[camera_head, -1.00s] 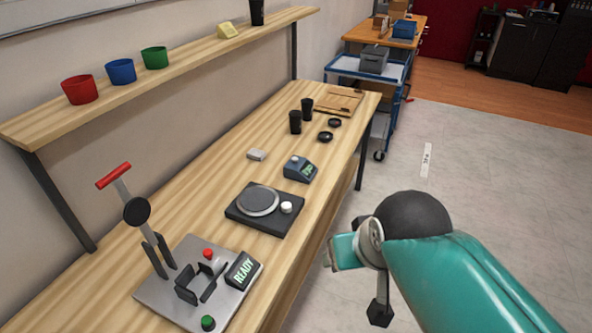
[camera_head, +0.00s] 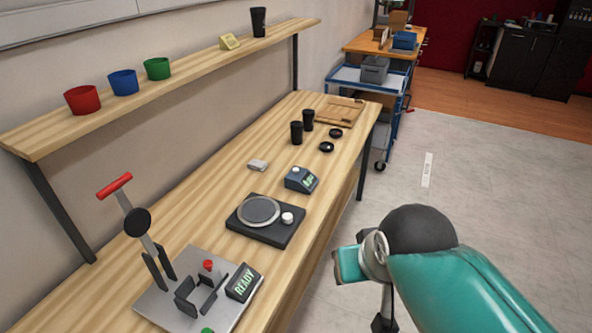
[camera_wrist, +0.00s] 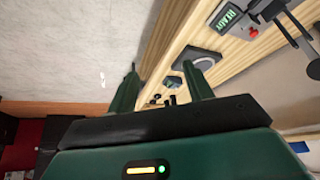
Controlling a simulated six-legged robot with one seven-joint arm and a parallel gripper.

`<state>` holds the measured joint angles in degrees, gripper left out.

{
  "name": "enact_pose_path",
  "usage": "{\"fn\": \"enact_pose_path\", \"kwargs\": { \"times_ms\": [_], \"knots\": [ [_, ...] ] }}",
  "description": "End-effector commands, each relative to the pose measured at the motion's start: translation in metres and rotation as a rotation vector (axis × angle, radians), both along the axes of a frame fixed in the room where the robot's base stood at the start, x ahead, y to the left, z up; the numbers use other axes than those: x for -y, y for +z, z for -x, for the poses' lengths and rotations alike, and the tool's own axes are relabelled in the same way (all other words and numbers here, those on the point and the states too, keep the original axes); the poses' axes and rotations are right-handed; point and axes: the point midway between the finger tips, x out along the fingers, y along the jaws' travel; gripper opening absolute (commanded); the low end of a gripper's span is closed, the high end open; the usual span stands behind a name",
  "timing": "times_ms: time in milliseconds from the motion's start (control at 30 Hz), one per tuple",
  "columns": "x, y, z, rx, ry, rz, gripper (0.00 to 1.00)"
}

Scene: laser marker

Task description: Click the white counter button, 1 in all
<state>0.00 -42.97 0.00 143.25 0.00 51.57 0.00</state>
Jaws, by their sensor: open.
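In the head view my arm is at the lower right and the fingers are not clearly seen.
Nearest the counter stands a black unit (camera_head: 265,236) with a grey disc and white knob. The laser-marker-like press (camera_head: 150,250) with a READY display is at front left. Black cups (camera_head: 296,132) and lids are behind. A shelf (camera_head: 200,70) runs above the bench.

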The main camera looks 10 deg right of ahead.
Motion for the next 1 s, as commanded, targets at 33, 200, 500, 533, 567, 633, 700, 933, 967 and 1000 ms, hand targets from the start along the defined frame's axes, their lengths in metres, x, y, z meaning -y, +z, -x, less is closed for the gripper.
{"fn": "enact_pose_path", "kwargs": {
  "times_ms": [33, 200, 500, 533, 567, 633, 700, 933, 967, 1000],
  "knots": [
    [0.0000, 0.0000, 0.0000, 0.000, 0.000, 0.000, 0.41],
    [0.0000, 0.0000, 0.0000, 0.000, 0.000, 0.000, 0.07],
    [0.0000, 0.0000, 0.0000, 0.000, 0.000, 0.000, 0.00],
    [0.0000, 0.0000, 0.0000, 0.000, 0.000, 0.000, 0.00],
    [0.0000, 0.0000, 0.0000, 0.000, 0.000, 0.000, 0.00],
    [0.0000, 0.0000, 0.0000, 0.000, 0.000, 0.000, 0.00],
    [0.0000, 0.0000, 0.0000, 0.000, 0.000, 0.000, 0.00],
    [0.0000, 0.0000, 0.0000, 0.000, 0.000, 0.000, 0.00],
    [0.0000, 0.0000, 0.0000, 0.000, 0.000, 0.000, 0.00],
    [0.0000, 0.0000, 0.0000, 0.000, 0.000, 0.000, 0.00]
  ]
}}
